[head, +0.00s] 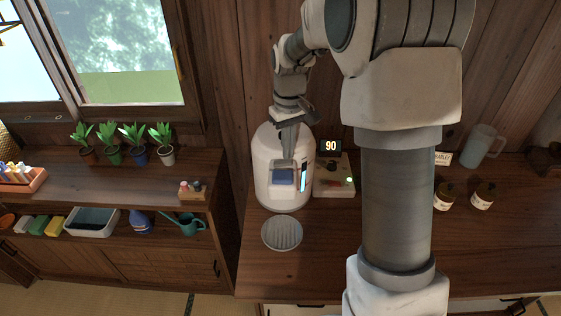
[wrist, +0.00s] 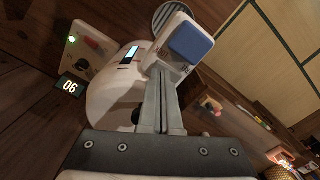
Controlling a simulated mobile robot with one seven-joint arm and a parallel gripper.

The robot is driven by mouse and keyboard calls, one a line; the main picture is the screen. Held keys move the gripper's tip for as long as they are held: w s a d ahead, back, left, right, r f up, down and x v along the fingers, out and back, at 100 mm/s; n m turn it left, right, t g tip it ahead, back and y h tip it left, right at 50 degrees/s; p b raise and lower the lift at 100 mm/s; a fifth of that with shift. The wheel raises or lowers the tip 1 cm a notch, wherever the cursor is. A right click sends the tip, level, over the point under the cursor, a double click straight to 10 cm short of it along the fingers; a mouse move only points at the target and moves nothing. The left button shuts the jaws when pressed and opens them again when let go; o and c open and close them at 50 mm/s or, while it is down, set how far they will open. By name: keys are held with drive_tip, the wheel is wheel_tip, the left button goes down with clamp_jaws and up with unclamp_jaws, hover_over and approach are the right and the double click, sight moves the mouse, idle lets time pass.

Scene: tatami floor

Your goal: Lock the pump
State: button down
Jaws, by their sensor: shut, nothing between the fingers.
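The pump is a white rounded hot-water dispenser (head: 270,178) on the wooden counter, with a blue push pad (head: 283,176) on its front head and a lit blue level strip (head: 304,177). In the wrist view the blue pad (wrist: 191,42) sits on a white panel with small marks beside it, too small to read. My gripper (head: 286,156) is shut and empty, reaching down over the dispenser's top just behind the pad. In the wrist view its closed fingers (wrist: 168,72) end at the panel's near edge; whether they touch it I cannot tell. A lock part is not clearly distinguishable.
A control box (head: 334,180) with a "90" display (head: 330,146) stands right of the dispenser. A round grey drip tray (head: 282,232) lies in front. Two jars and a glass pitcher (head: 481,146) stand at right. Potted plants line the left shelf. The front counter is mostly clear.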

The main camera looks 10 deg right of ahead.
sight(288, 161)
drive_tip(key=shift+f+b, duration=0.5)
drive_tip(key=shift+f, duration=0.35)
drive_tip(key=shift+r, duration=0.15)
wheel_tip(288, 161, up, 7)
drive_tip(key=p, duration=0.5)
drive_tip(key=shift+p, duration=0.3)
idle(0.5)
drive_tip(key=s+a+r+m+t, duration=0.1)
drive_tip(key=s+r, duration=0.4)
drive_tip(key=s, duration=0.7)
drive_tip(key=s+r+m+t, duration=0.2)
drive_tip(key=s+r+t, duration=0.2)
drive_tip(key=s, duration=0.9)
wheel_tip(288, 161, up, 2)
drive_tip(key=shift+a+r+t, duration=0.15)
drive_tip(key=shift+a+t, duration=0.15)
drive_tip(key=shift+a, duration=0.1)
